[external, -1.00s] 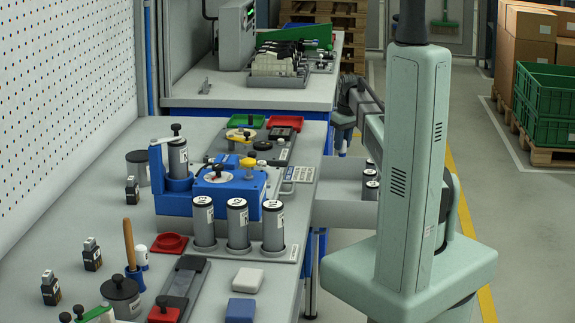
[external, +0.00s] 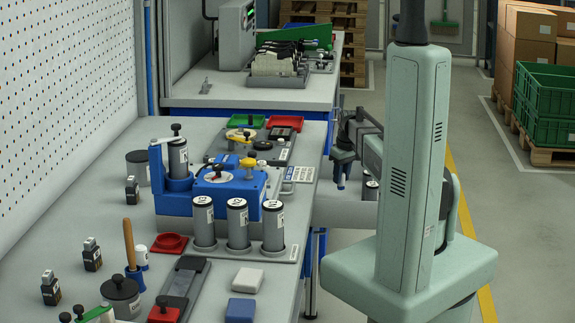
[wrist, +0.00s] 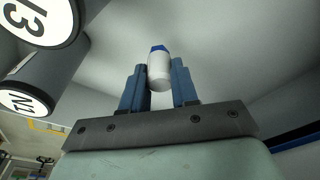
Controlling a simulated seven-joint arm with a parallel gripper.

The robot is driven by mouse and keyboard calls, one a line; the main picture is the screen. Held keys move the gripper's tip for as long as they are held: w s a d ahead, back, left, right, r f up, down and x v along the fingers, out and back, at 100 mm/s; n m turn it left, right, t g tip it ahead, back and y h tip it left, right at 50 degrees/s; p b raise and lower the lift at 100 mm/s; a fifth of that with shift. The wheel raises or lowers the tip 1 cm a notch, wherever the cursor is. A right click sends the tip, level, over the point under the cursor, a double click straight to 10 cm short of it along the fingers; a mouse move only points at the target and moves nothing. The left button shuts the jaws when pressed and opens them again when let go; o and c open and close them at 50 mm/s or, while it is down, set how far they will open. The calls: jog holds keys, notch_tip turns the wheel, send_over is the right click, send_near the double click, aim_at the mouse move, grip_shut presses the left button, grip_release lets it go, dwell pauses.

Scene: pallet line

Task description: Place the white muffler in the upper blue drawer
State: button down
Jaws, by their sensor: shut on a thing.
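The white muffler (wrist: 159,72) is a small white cylinder with a blue end. In the wrist view it is between the two blue fingers of my gripper (wrist: 159,85), which is shut on it. In the external view my gripper (external: 343,178) points down over an open, pulled-out drawer (external: 345,212) at the right side of the bench. The muffler cannot be made out there. The drawer shows a light grey inside; its front is hidden behind my arm.
Dark cylinders with white labelled ends (wrist: 38,25) are close at the left of the wrist view. A cylinder (external: 371,190) stands in the drawer's right part. Labelled cylinders (external: 238,222) and a blue fixture (external: 230,190) stand on the bench beside the drawer.

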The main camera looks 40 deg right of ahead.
aim_at(341, 186)
jog(key=shift+f, duration=1.8)
jog(key=shift+f, duration=0.15)
jog(key=c, duration=0.9)
grip_release()
jog(key=shift+o, duration=0.2)
notch_tip(341, 186, up, 12)
jog(key=s, duration=0.1)
jog(key=shift+s, duration=0.4)
